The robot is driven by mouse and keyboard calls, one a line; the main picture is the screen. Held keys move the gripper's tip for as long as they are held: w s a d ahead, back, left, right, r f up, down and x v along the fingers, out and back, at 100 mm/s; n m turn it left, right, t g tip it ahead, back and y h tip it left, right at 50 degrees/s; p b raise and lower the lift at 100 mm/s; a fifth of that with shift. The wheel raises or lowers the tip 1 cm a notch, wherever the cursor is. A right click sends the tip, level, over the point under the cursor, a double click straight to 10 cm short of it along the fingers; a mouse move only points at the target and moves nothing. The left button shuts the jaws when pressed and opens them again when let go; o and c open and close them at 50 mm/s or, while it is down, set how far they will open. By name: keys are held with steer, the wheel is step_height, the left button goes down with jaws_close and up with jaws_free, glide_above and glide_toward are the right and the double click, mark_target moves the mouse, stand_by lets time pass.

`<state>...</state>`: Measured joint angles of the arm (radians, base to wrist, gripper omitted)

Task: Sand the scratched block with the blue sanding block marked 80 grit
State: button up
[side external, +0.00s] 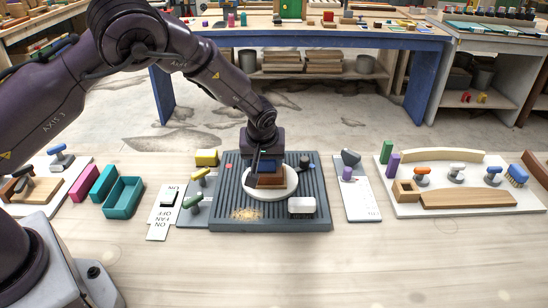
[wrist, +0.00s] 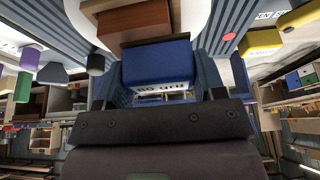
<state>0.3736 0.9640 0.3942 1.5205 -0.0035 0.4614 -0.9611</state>
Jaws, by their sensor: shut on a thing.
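My gripper (side external: 264,158) is shut on the blue sanding block (side external: 267,166), over the middle of the work mat. In the wrist view the blue block (wrist: 157,62) shows lettering that reads like 80 grit. A reddish-brown block (side external: 270,181) is directly below or against it on a round white disc (side external: 287,191); it also shows in the wrist view (wrist: 133,22). I cannot tell whether the two blocks touch. Any scratches on the brown block are too small to see or hidden. The fingertips are mostly hidden in both views.
Yellow and green tools stand left, near a teal tray (side external: 123,197) and an ON/OFF panel (side external: 163,212). A white board (side external: 480,208) with knobbed tools lies right. The front table is clear.

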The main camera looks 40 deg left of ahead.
steer(key=shift+s+a, duration=0.7)
steer(key=shift+s, duration=0.05)
steer(key=shift+w+d+f, duration=0.1)
steer(key=shift+w+d, duration=2.35)
steer(key=shift+d, duration=0.05)
step_height(320, 180, up, 8)
steer(key=shift+a+r, duration=0.15)
steer(key=shift+r, duration=0.1)
